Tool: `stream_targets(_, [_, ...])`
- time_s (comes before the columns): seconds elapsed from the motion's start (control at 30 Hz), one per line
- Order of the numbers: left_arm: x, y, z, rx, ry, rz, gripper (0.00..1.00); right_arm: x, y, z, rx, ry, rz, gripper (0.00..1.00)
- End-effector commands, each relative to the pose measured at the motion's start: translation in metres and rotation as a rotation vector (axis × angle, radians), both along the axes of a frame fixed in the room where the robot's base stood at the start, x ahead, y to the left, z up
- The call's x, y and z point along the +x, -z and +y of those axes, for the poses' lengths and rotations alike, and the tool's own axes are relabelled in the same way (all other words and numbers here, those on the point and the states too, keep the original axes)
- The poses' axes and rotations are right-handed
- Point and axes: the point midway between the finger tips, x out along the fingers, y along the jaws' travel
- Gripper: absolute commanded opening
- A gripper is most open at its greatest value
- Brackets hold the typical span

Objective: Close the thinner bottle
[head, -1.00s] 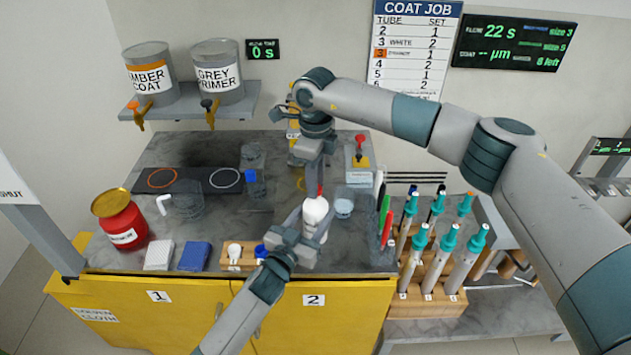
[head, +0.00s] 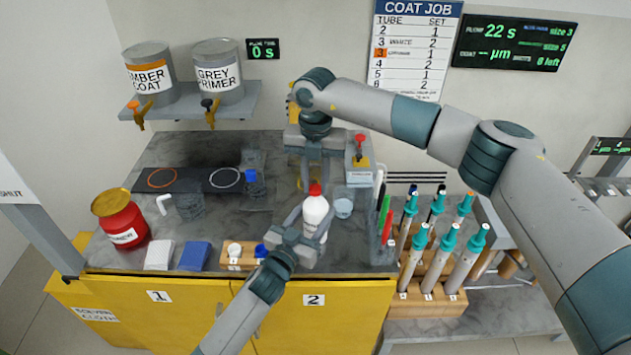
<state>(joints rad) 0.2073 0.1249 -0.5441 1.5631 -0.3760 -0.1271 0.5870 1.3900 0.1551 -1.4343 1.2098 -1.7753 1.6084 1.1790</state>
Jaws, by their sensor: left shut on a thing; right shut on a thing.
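The thinner bottle (head: 315,217), white with dark print, stands upright near the front of the bench. Its red cap (head: 315,189) is at its mouth; I cannot tell how tight it sits. My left gripper (head: 308,228) comes from the front and is shut around the bottle's body. My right gripper (head: 316,183) points down from above and is shut on the red cap, one finger on either side. The fingers and arm hide part of the bottle.
A red jar (head: 121,222) stands at the left, beside a white pad (head: 159,255) and a blue pad (head: 194,256). A small clear cup (head: 343,208) is close right of the bottle. A wooden rack (head: 428,293) of teal-topped tubes is at the right.

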Motion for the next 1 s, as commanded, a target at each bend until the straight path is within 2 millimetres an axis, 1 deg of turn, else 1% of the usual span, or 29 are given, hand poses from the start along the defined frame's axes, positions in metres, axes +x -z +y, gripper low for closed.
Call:
stream_targets(0.03, [0.000, 0.000, 0.000, 0.000, 0.000, 0.001, 0.00, 0.001, 0.000, 0.000, 0.000, 0.000, -0.002, 0.00])
stream_targets(0.07, [0.000, 0.000, 0.000, 0.000, 0.000, 0.001, 0.00, 0.001, 0.000, 0.000, 0.000, 0.000, -0.002, 0.31])
stream_targets(0.1, [0.000, 0.000, 0.000, 0.000, 0.000, 0.001, 0.00, 0.001, 0.000, 0.000, 0.000, -0.001, -0.001, 0.40])
stream_targets(0.13, [0.000, 0.000, 0.000, 0.000, 0.000, 0.001, 0.00, 0.001, 0.000, 0.000, 0.000, -0.001, -0.001, 0.45])
stream_targets(0.47, [0.000, 0.001, 0.000, 0.000, 0.000, 0.001, 0.00, 0.000, -0.001, 0.000, 0.000, -0.003, -0.001, 0.45])
stream_targets(0.63, [0.000, 0.000, 0.000, 0.000, 0.000, 0.001, 0.00, 0.001, -0.009, 0.000, 0.001, -0.003, -0.002, 0.45])
stream_targets(0.77, [0.000, 0.000, 0.000, 0.000, 0.000, 0.001, 0.00, 0.001, -0.024, 0.000, 0.001, -0.003, -0.004, 0.45])
stream_targets(1.0, [0.000, 0.001, 0.000, 0.000, 0.000, 0.001, 0.00, 0.001, -0.064, 0.000, 0.001, -0.003, -0.003, 0.45])
